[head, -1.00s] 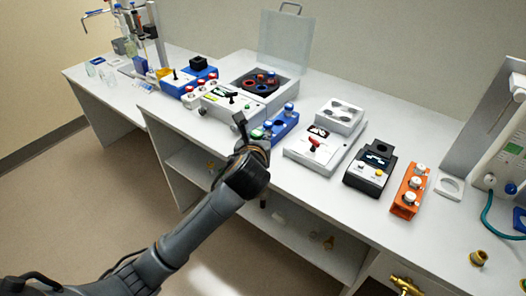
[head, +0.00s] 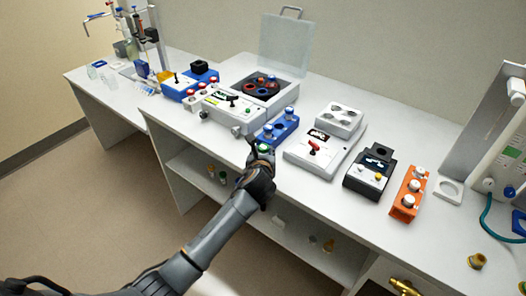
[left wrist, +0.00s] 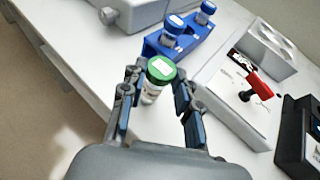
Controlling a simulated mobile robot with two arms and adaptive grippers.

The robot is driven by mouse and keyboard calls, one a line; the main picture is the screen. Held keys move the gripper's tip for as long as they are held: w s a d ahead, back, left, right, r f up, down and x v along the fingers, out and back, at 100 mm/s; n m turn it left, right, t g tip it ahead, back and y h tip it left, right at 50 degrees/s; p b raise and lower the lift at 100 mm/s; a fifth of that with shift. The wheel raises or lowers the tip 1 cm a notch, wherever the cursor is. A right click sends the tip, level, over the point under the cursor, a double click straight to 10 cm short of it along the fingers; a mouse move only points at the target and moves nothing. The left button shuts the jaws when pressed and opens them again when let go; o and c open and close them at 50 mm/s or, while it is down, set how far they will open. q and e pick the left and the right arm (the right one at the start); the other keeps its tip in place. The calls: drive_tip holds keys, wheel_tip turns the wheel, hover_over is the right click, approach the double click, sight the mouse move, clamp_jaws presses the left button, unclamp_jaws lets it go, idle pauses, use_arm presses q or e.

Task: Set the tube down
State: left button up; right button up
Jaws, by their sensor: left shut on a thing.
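The tube (left wrist: 150,95) has a green cap with a pale label and a clear body. It stands roughly upright between the fingers of my left gripper (left wrist: 155,100), which is shut on it. In the head view my left gripper (head: 258,150) is near the front edge of the bench, just in front of the blue rack (head: 277,130). The green cap (head: 264,147) shows there between the fingers. In the left wrist view the blue rack (left wrist: 185,42) lies beyond the tube and holds blue-capped tubes. I cannot tell whether the tube's foot touches the bench. My right gripper is not in view.
A white device with a red lever (head: 317,150) stands right of the rack. Beyond it are a black device (head: 369,172) and an orange rack (head: 409,195). The open-lidded centrifuge (head: 262,90) is behind. A narrow bare bench strip (head: 290,180) runs along the front.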

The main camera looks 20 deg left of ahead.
use_arm(q)
drive_tip(key=shift+f, duration=0.15)
drive_tip(key=o, duration=1)
drive_tip(key=shift+r, duration=0.2)
drive_tip(key=v, duration=1.2)
